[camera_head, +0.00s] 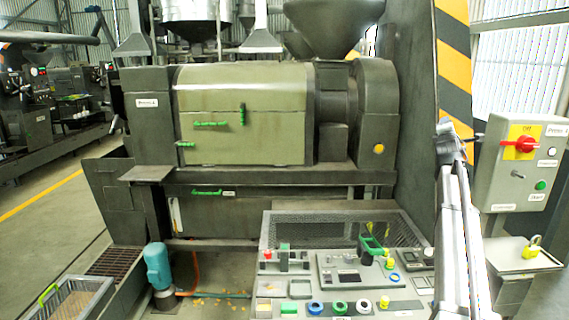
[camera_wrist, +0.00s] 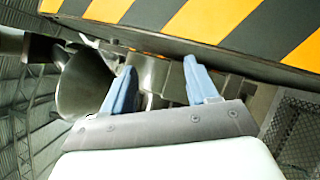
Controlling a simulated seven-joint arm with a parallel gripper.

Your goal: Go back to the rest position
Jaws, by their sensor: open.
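My gripper (camera_wrist: 162,78) is open in the wrist view, its two blue-grey fingers apart with nothing between them. In the head view my arm rises at the right, and its upper end is just in front of the striped column (camera_head: 455,62), left of the control box (camera_head: 510,165). The fingers are too small to make out there. In the wrist view a yellow-and-black striped beam (camera_wrist: 190,22) crosses above the fingers, and a dark metal hopper (camera_wrist: 85,85) shows behind the left finger.
The press (camera_head: 245,115) with its green handles fills the middle. A panel with coloured buttons (camera_head: 345,285) stands low in front. The control box carries a red switch (camera_head: 526,145) close to my arm. A blue motor (camera_head: 158,267) and a bin (camera_head: 75,300) are at lower left.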

